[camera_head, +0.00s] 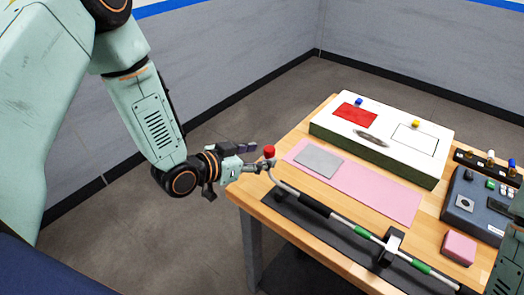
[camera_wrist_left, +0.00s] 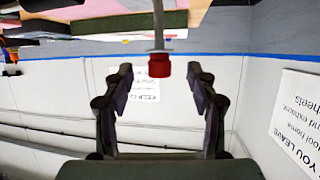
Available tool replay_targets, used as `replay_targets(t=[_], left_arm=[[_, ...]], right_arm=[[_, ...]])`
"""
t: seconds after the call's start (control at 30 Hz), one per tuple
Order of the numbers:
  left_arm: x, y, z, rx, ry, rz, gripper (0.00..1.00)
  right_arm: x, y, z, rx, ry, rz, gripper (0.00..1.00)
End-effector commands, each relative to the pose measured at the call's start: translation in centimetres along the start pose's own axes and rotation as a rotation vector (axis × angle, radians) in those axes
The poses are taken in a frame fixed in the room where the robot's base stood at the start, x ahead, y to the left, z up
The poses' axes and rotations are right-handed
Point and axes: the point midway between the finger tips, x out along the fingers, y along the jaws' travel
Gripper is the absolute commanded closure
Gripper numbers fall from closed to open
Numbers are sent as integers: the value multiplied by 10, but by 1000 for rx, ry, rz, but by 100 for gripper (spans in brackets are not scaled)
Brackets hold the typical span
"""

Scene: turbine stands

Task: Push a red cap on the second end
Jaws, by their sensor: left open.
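A thin metal tube (camera_head: 354,225) with a black sleeve and green bands lies along the table's front edge, over a dark mat. Its left end bends upward and carries a red cap (camera_head: 269,152). The wrist view also shows the red cap (camera_wrist_left: 159,65) on the end of the straight metal tube (camera_wrist_left: 158,25). My left gripper (camera_wrist_left: 160,72) is open, with a finger on each side of the cap and visible gaps. In the head view my left gripper (camera_head: 262,165) is at that bent end. The tube's right end is cut off. My right gripper is out of view.
A black clamp stand (camera_head: 390,246) supports the tube. Behind it are a pink mat (camera_head: 385,198) with a grey plate (camera_head: 319,162), a white box (camera_head: 375,135), a dark control box (camera_head: 480,205) and a pink block (camera_head: 459,247). Part of my right arm shows lower right.

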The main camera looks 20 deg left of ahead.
Motion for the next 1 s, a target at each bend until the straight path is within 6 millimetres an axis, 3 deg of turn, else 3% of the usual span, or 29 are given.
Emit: replay_targets(t=[0.6, 1.0], left_arm=[[-43, 0, -2, -3, -1, -1, 42], [-47, 0, 0, 0, -1, 0, 42]], right_arm=[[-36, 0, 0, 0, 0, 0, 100], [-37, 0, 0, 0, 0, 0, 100]])
